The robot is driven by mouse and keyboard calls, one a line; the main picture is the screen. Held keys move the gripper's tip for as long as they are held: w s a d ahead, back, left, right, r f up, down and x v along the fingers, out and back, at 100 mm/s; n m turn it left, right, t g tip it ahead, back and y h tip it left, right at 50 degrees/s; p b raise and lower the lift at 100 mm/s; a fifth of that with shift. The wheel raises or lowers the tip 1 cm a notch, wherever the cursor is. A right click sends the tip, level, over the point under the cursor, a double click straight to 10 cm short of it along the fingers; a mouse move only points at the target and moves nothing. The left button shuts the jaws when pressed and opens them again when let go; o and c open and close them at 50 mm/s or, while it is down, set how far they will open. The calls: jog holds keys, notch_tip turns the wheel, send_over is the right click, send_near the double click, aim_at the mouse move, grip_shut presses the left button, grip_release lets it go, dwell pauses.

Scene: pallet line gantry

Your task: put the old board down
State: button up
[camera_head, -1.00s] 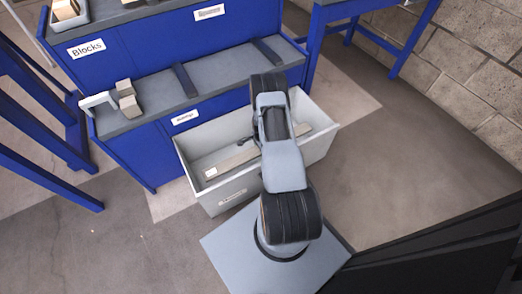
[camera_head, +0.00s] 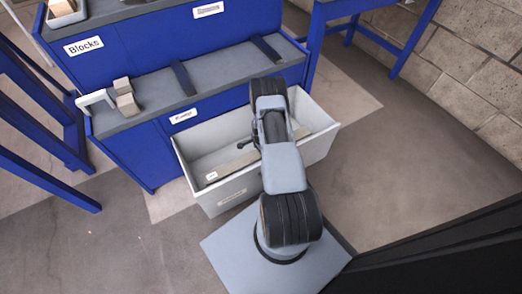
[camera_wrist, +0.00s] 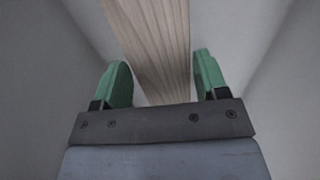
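The old board (camera_head: 228,164) is a long, light wooden piece lying in the pale grey bin (camera_head: 221,203). My arm hides part of it. In the wrist view the board (camera_wrist: 158,40) runs away from my gripper between the two green fingertips. My gripper (camera_wrist: 163,82) is open, with its fingers spread to either side of the board and narrow gaps showing. In the head view only a dark part of my gripper (camera_head: 244,144) shows beside the arm, over the bin.
Dark strips (camera_head: 183,78) cross the shelf. Blue table legs (camera_head: 415,45) stand at right. Floor right of the bin is clear.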

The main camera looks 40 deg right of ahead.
jog(key=o, duration=0.4)
jog(key=w+a+r+n+t+p, duration=0.1)
jog(key=a+r+n+p, duration=0.3)
jog(key=r, duration=1.4)
jog(key=a+r+n+p, duration=0.1)
jog(key=a+r+n, duration=0.4)
jog(key=r, duration=1.2)
jog(key=s+a+r+n, duration=0.3)
jog(key=s+a+r, duration=0.1)
jog(key=s+r, duration=0.1)
jog(key=s+a+r+n+t, duration=0.1)
jog(key=s+a+r+n, duration=0.3)
jog(key=s+a+r, duration=0.1)
jog(key=s+a+r+n, duration=0.3)
jog(key=s+a+r, duration=0.1)
jog(key=s+r, duration=0.1)
jog(key=shift+s+a+n+t, duration=0.3)
jog(key=shift+s+a+t, duration=0.05)
jog(key=shift+a+t, duration=0.05)
